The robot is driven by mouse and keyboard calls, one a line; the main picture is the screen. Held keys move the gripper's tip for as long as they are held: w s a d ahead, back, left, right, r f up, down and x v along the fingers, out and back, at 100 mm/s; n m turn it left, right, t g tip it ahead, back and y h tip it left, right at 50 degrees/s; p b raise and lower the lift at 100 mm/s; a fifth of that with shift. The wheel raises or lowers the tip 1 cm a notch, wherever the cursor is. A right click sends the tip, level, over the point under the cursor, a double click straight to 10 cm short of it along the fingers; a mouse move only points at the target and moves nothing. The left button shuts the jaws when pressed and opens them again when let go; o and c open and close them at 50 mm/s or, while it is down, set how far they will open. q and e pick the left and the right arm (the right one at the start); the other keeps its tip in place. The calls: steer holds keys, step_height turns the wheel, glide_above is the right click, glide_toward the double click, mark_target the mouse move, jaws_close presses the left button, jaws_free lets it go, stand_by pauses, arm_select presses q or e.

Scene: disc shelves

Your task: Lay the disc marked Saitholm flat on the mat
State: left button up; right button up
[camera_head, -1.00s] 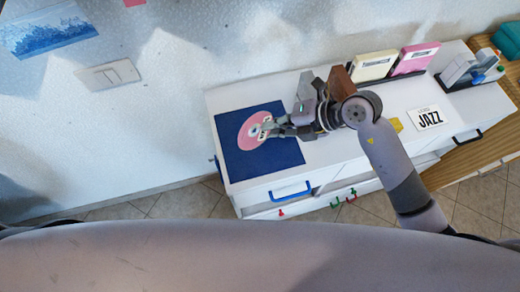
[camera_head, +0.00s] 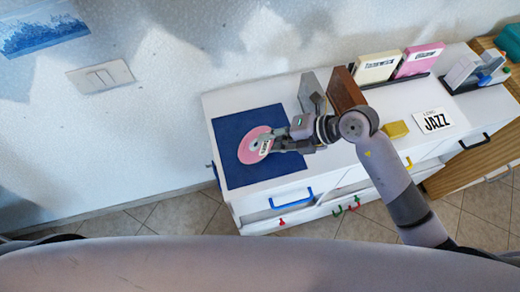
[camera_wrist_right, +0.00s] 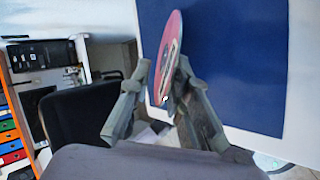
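The pink disc (camera_head: 252,150) with a white label (camera_head: 265,147) is over the dark blue mat (camera_head: 236,175); its lettering is too small to read. In the right wrist view the disc (camera_wrist_right: 170,40) looks narrow and tilted against the mat (camera_wrist_right: 240,60). Whether its far edge touches the mat cannot be told. My right gripper (camera_head: 277,142) is at the disc's right edge. In the wrist view its fingers (camera_wrist_right: 163,65) stand apart on both sides of the disc, with a gap at the left finger; the disc meets the right one. My left gripper is out of view.
Right of the mat stand a grey piece (camera_head: 311,90) and a brown block (camera_head: 344,90). Cream (camera_head: 376,67) and pink (camera_head: 418,60) cases stand farther back right. A yellow block (camera_head: 396,130) and a JAZZ card (camera_head: 436,121) lie on the white top. The mat's left part is clear.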

steer(key=shift+d+r+p, duration=0.3)
steer(key=shift+r+p, duration=0.1)
steer(key=shift+p, duration=0.05)
steer(key=p+v, duration=0.4)
steer(key=v, duration=0.3)
steer(key=shift+d, duration=0.1)
step_height(320, 180, up, 8)
steer(key=d+p, duration=0.2)
steer(key=p, duration=0.5)
steer(key=shift+s, duration=0.3)
